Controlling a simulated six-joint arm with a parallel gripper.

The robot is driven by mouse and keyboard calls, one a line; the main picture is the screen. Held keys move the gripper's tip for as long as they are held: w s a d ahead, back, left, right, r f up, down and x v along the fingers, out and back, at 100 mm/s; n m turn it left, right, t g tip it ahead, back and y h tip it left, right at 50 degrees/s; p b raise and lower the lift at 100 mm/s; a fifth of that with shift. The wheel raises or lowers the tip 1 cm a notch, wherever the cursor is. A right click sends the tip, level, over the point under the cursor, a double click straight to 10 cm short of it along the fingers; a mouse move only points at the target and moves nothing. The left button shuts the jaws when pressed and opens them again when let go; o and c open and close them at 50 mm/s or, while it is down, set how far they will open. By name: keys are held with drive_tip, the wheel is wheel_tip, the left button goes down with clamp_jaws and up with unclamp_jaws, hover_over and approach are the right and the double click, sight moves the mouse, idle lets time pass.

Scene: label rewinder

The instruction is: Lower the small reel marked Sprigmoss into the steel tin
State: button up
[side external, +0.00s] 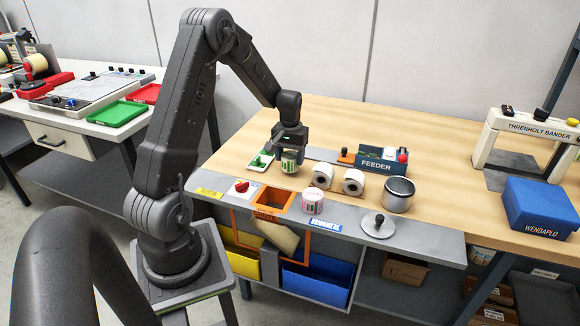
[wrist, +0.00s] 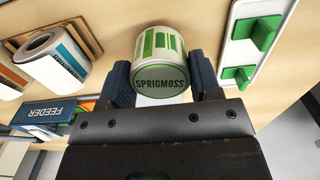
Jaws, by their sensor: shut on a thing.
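The small Sprigmoss reel (side external: 289,164) is white with green label blocks. It also shows in the wrist view (wrist: 160,77), where its green-edged end reads SPRIGMOSS. My gripper (side external: 289,152) is shut on it, with one dark finger on each side in the wrist view (wrist: 162,82). I cannot tell whether the reel is clear of the bench or touching it. The steel tin (side external: 398,197) stands open at the top, to the right of the reel in the side view, apart from my gripper. A round steel lid with a black knob (side external: 378,226) lies in front of the tin.
Two white reels (side external: 322,176) (side external: 353,182) stand between my gripper and the tin. A pink-marked reel (side external: 313,203) and an orange open bin (side external: 273,202) are in front. The FEEDER unit (side external: 378,165) stands behind. A green-switched plate (wrist: 257,45) is close to the held reel.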

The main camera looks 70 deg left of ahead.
wheel_tip(320, 180, up, 6)
drive_tip(key=shift+r, duration=0.25)
idle(0.6)
drive_tip(key=w+d+r, duration=0.3)
drive_tip(key=w+d, duration=1.7)
drive_tip(key=d, duration=0.5)
drive_tip(key=shift+w+f, duration=0.15)
drive_tip(key=shift+f, duration=2.75)
drive_tip(key=o, duration=0.8)
